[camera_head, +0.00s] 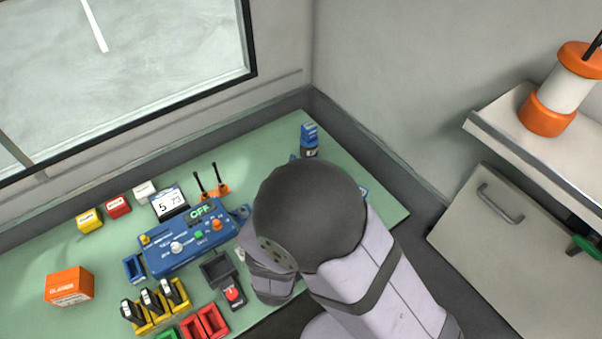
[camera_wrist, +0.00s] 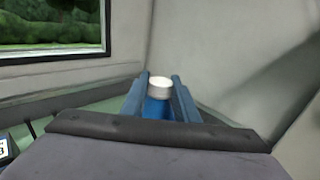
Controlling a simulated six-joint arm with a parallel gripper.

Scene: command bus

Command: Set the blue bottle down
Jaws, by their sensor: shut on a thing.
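The blue bottle (camera_wrist: 157,109) with a white cap shows in the wrist view between the two blue fingers of my gripper (camera_wrist: 160,78). The gripper is shut on it. The bottle looks roughly upright, and its lower part is hidden behind my wrist. I cannot tell from these frames whether the bottle's base touches the green table (camera_head: 262,150).
A blue control box (camera_head: 185,243) reading OFF, two antennas and several small boxes fill the table's left and middle. Walls close the corner. A shelf (camera_head: 510,135) is at right.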

